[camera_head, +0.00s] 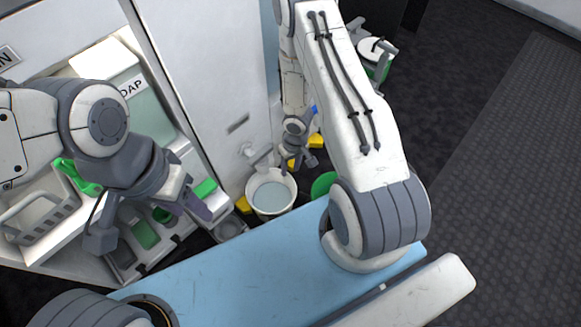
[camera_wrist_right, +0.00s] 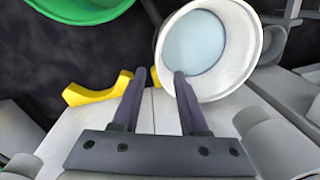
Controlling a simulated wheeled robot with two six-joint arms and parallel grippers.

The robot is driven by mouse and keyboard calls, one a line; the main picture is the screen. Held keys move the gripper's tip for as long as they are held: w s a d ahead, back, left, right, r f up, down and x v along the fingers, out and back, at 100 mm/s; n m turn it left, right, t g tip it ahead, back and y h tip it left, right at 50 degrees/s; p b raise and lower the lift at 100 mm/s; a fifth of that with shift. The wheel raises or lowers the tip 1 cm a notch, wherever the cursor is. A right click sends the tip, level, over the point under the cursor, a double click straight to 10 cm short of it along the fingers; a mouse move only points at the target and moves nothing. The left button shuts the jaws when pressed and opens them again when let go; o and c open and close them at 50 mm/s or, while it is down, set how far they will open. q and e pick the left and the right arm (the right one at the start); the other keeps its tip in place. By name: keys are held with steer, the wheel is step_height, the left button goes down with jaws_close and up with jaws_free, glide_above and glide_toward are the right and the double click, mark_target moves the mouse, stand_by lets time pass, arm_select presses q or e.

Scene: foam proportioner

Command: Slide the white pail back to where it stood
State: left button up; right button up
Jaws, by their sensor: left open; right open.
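The white pail (camera_head: 292,188) stands upright on the floor beyond the blue top of my base in the head view, with pale blue liquid inside. It also shows at the top of the right wrist view (camera_wrist_right: 247,62). My right gripper (camera_head: 298,163) is just behind the pail in the head view, open and empty. In the right wrist view its fingers (camera_wrist_right: 160,77) point at the pail's near side, with one fingertip overlapping the rim; I cannot tell whether they touch. My left gripper (camera_head: 150,222) is open and empty at the left, in front of the cabinet compartment.
Yellow pieces (camera_head: 243,204) lie beside and behind the pail; one shows in the right wrist view (camera_wrist_right: 98,90). A green round thing (camera_head: 324,184) is right of the pail. A soap container (camera_head: 130,90) and grey basket (camera_head: 40,222) are at the left. Dark floor (camera_head: 480,130) at right is clear.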

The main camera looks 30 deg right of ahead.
mark_target(288, 183)
steer(key=shift+f, duration=0.1)
steer(key=f+b, duration=0.6)
steer(key=f, duration=0.1)
steer(key=a+f+b, duration=0.1)
steer(key=f+b, duration=0.2)
steer(key=b, duration=0.1)
steer(key=shift+f, duration=0.15)
jaws_close()
stand_by(1.2)
